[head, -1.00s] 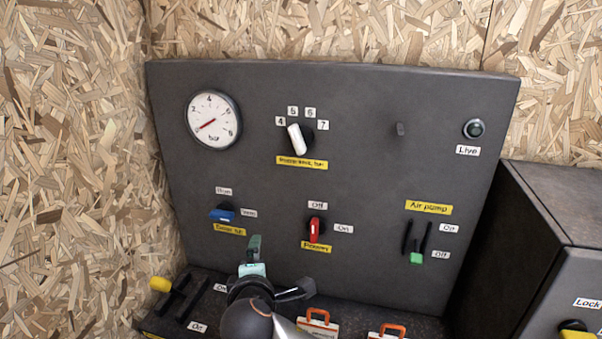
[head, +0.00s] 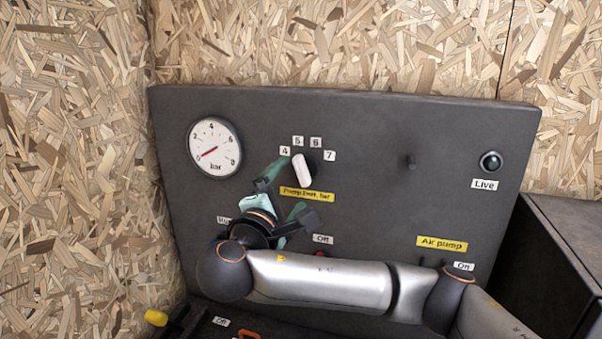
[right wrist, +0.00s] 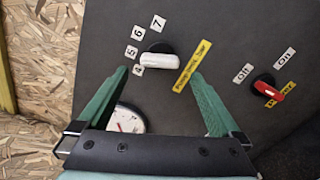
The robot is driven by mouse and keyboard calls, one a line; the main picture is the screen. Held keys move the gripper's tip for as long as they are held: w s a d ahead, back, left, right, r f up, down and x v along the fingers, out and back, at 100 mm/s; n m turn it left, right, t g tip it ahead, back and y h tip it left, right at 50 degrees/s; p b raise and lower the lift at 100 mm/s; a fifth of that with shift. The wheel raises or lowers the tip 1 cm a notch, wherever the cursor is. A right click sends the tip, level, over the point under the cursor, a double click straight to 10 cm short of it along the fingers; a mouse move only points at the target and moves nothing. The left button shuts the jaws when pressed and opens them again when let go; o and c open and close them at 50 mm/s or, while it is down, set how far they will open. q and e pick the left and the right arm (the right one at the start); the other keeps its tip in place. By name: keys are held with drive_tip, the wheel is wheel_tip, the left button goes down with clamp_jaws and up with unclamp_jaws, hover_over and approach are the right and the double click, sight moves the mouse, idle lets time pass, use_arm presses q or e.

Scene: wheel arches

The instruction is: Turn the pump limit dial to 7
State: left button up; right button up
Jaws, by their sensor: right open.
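The pump limit dial (head: 302,168) is a white bar knob on a dark panel, with labels 4, 5, 6 and 7 around its top. Its upper end points near the 4. The yellow pump limit label (head: 307,195) is below it. My right gripper (head: 290,190) is open and empty, just below and left of the dial, with green fingers toward the panel. In the right wrist view the dial (right wrist: 157,61) lies beyond the fingertips of the gripper (right wrist: 160,74), across the gap between them; contact is not visible. My left gripper is not in view.
A round bar gauge (head: 214,148) is left of the dial. A small peg (head: 410,162) and the Live lamp (head: 490,161) are to the right. My right forearm covers much of the lower panel. The red power knob (right wrist: 283,90) shows in the wrist view.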

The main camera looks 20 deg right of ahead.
sight(301, 174)
drive_tip(key=p+x, duration=0.1)
drive_tip(key=x, duration=0.6)
drive_tip(key=shift+w+d+p, duration=0.15)
drive_tip(key=shift+w+p, duration=0.05)
drive_tip(key=shift+p, duration=0.2)
drive_tip(key=shift+c, duration=0.4)
